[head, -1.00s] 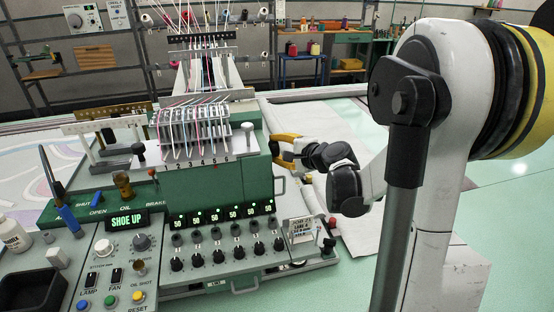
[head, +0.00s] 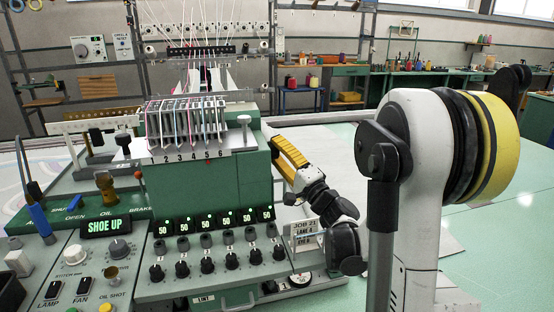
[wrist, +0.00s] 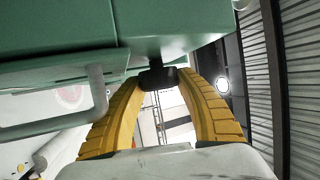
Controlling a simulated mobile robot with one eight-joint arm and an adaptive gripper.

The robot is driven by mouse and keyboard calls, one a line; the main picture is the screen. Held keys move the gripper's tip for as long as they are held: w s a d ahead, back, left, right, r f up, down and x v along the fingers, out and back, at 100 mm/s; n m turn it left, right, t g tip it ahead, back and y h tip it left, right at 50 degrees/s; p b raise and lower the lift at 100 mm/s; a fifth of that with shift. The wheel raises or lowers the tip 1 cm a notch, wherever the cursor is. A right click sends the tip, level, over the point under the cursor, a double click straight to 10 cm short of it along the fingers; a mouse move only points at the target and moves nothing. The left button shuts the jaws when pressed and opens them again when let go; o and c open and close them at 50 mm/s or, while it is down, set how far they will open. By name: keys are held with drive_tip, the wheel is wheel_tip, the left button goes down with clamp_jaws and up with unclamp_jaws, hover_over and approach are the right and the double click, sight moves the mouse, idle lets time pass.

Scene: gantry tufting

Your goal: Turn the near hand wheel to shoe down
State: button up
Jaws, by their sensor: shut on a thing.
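The yellow fingers of my gripper (head: 277,143) are at the right side of the green machine head (head: 212,182). In the wrist view the fingers (wrist: 157,78) close from both sides on a small dark piece (wrist: 156,77) beneath the green housing (wrist: 170,22). It may be part of the near hand wheel, but most of it is hidden and I cannot tell. In the head view it is hidden behind the fingers and housing. The lit display (head: 105,226) reads SHOE UP.
A grey bar handle (wrist: 98,100) sits left of the fingers in the wrist view. A job card (head: 305,236) stands below my wrist, by a round dial (head: 300,280). Several black knobs (head: 207,267) line the front panel. Pale cloth and green floor lie to the right.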

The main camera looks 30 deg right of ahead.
idle(0.5)
drive_tip(key=o, duration=1.2)
drive_tip(key=shift+r, duration=0.1)
